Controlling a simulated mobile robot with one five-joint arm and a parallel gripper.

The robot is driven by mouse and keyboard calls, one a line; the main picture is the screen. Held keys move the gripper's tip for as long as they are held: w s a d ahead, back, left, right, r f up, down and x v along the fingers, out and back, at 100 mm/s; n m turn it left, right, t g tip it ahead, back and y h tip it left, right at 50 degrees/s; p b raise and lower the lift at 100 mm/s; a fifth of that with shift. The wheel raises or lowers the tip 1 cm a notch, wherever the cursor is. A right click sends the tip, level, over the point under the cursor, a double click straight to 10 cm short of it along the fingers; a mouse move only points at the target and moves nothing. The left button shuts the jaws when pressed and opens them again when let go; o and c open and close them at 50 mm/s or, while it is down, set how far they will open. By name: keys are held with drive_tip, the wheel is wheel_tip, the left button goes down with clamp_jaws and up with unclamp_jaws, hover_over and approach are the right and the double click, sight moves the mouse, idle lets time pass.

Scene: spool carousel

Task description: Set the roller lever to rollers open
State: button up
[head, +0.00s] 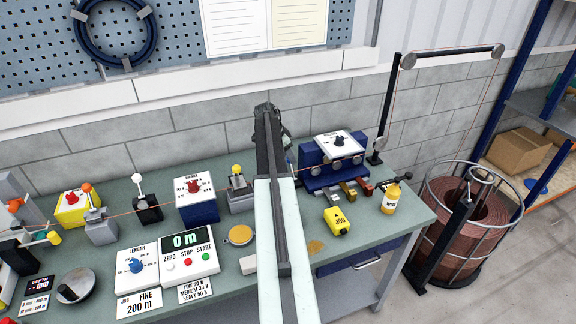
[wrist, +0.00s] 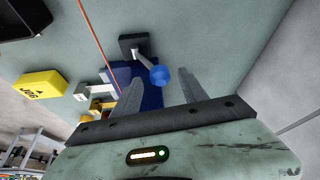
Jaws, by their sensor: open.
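In the wrist view a lever with a blue ball knob (wrist: 160,73) rises from a dark square base (wrist: 132,46). My gripper (wrist: 160,77) is open, its two grey fingers pointing toward the knob. The knob shows in the gap between the fingertips; whether it is inside them or just beyond, I cannot tell. The blue roller unit (head: 311,176) stands on the bench in the head view, with a white-topped dial box and several rollers. The lever and my fingertips are hidden behind my arm in the head view. No lever position label is readable.
A thin red line (wrist: 97,38) passes beside the lever. The yellow JOG box (head: 338,221) and a yellow bottle (head: 391,198) stand right of my arm. A yellow-knobbed lever (head: 237,178) and the brake dial box (head: 197,203) stand left. A copper spool (head: 468,222) is beyond the bench.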

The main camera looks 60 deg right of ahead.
drive_tip(key=shift+b+x, duration=0.3)
drive_tip(key=shift+x, duration=0.7)
drive_tip(key=shift+r, duration=0.1)
clamp_jaws()
idle(0.5)
